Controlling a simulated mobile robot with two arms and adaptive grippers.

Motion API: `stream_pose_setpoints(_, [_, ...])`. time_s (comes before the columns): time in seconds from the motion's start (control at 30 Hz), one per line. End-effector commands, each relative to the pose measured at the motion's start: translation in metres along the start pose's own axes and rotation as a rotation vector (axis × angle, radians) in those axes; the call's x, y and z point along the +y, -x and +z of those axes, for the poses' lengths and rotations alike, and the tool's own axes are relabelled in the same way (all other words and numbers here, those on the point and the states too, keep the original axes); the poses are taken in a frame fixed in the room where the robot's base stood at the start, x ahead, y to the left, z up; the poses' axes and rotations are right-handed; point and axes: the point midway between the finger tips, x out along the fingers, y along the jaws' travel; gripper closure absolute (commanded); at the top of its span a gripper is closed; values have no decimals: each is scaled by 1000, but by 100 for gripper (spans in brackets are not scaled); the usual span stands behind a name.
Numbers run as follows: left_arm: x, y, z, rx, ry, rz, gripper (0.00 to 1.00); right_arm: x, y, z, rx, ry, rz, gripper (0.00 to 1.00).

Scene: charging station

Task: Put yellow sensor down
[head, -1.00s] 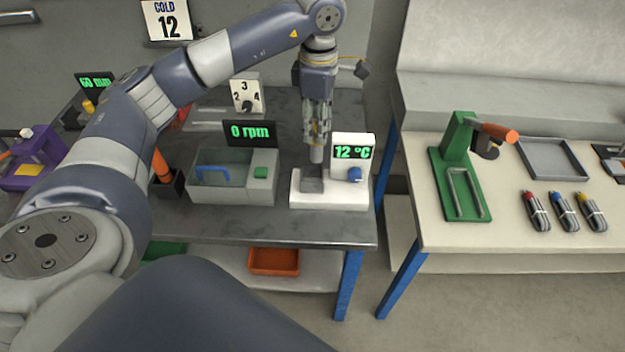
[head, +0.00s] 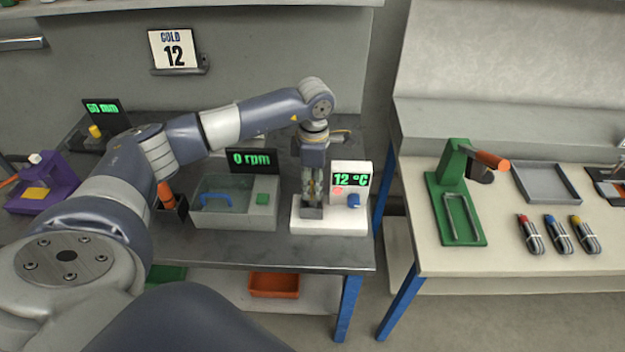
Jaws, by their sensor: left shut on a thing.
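My left gripper (head: 312,190) points down over the white station (head: 345,224) with the "12 °C" display. It is shut on a small grey cylindrical piece, with a little yellow showing between the fingers. The piece's lower end is at the grey block (head: 311,212) on the station's left side; the fingers hide most of it, and I cannot tell whether it is seated. I cannot make out for certain that this piece is the yellow sensor. The display panel (head: 352,172) stands just right of the fingers, with a pinkish spot on it. My right gripper is not in view.
A grey bath (head: 222,218) with the "0 rpm" display (head: 252,160) stands left of the station. A purple fixture (head: 60,190) is at far left. On the right table are a green clamp (head: 459,220), a grey tray (head: 547,180) and several coloured-end cables. The table's front strip is clear.

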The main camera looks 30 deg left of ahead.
Motion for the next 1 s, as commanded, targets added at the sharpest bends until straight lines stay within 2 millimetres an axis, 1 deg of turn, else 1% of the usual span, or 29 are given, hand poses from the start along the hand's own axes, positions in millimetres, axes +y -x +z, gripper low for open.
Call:
stream_pose_setpoints(0.13, [0, 0, 0, -1, -1, 1, 95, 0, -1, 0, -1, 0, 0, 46])
stream_pose_setpoints(0.27, [0, -4, 0, -1, -1, 1, 95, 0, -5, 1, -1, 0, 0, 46])
stream_pose_setpoints(0.3, [0, -3, 0, -1, -1, 1, 64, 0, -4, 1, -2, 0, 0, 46])
stream_pose_setpoints(0.37, [0, -2, 0, -1, -1, 0, 50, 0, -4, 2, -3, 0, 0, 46])
stream_pose_setpoints(0.67, [0, -2, 0, -1, -1, 0, 50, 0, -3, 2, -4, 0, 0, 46])
stream_pose_setpoints(0.77, [0, 1, 0, -1, -1, 0, 50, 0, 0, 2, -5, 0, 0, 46])
stream_pose_setpoints(0.8, [0, 4, 0, -1, -1, 0, 50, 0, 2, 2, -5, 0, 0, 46])
stream_pose_setpoints(0.87, [1, 9, 1, -4, -1, 3, 50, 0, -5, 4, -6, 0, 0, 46])
stream_pose_setpoints(1.0, [2, 35, 2, -6, -3, 5, 50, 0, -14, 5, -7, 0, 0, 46])
